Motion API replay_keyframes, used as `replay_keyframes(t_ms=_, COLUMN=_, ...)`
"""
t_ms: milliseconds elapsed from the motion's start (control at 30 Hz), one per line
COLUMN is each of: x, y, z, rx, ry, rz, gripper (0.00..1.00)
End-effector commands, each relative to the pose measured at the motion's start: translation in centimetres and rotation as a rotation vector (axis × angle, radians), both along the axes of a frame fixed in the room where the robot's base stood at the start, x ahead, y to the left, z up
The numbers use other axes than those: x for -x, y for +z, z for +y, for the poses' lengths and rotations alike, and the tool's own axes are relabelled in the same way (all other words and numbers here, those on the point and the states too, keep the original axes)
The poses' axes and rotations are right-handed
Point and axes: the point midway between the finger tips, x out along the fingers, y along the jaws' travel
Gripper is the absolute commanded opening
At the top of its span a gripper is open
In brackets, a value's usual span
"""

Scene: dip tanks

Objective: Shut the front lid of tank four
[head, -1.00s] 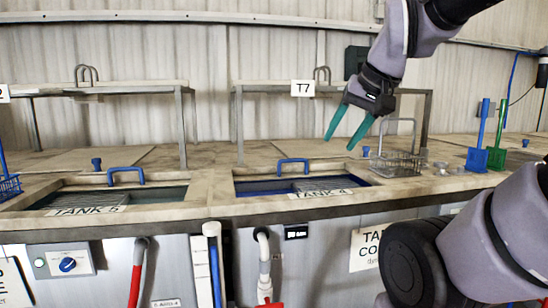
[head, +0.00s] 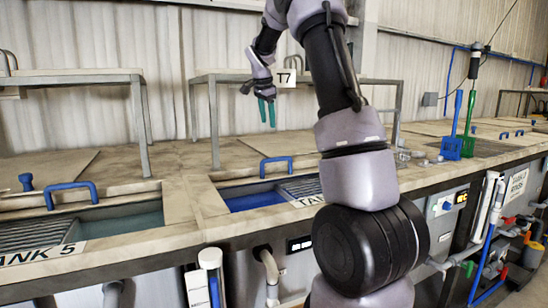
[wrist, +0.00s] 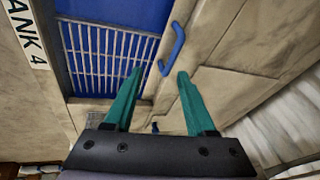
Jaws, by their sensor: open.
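Tank four (head: 253,201) stands open, its blue inside showing in front of a beige lid panel (head: 290,143). A blue handle (head: 276,163) stands at the back edge of the opening. My gripper (head: 267,112) is open and empty, pointing down above and behind the handle. In the wrist view my gripper (wrist: 160,72) has teal fingers spread apart, and the blue handle (wrist: 177,50) lies beyond the tips, apart from them. The TANK 4 label (wrist: 28,35) and a metal grid (wrist: 105,55) show there too. My arm hides the right part of tank four in the head view.
Tank five (head: 125,224) is open at left, with its own blue handle (head: 72,188). A raised shelf marked T7 (head: 235,78) stands behind tank four, close to my gripper. Blue (head: 452,147) and green (head: 468,145) upright tools stand at right.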

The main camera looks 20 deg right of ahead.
Motion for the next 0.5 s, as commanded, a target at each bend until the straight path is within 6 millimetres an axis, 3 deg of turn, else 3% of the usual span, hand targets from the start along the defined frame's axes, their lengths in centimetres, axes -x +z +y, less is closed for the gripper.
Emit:
replay_keyframes(t_ms=33, x=-2.1, y=-1.8, z=-0.7, rx=0.020, ry=-0.048, rz=0.012, gripper=0.56)
replay_keyframes(t_ms=200, x=-6.6, y=-5.9, z=-2.4, rx=0.073, ry=-0.183, rz=0.016, gripper=0.56)
replay_keyframes(t_ms=300, x=-8.0, y=-7.2, z=-2.9, rx=0.093, ry=-0.228, rz=0.013, gripper=0.56)
replay_keyframes(t_ms=500, x=-8.9, y=-8.9, z=-3.6, rx=0.106, ry=-0.256, rz=0.011, gripper=0.56)
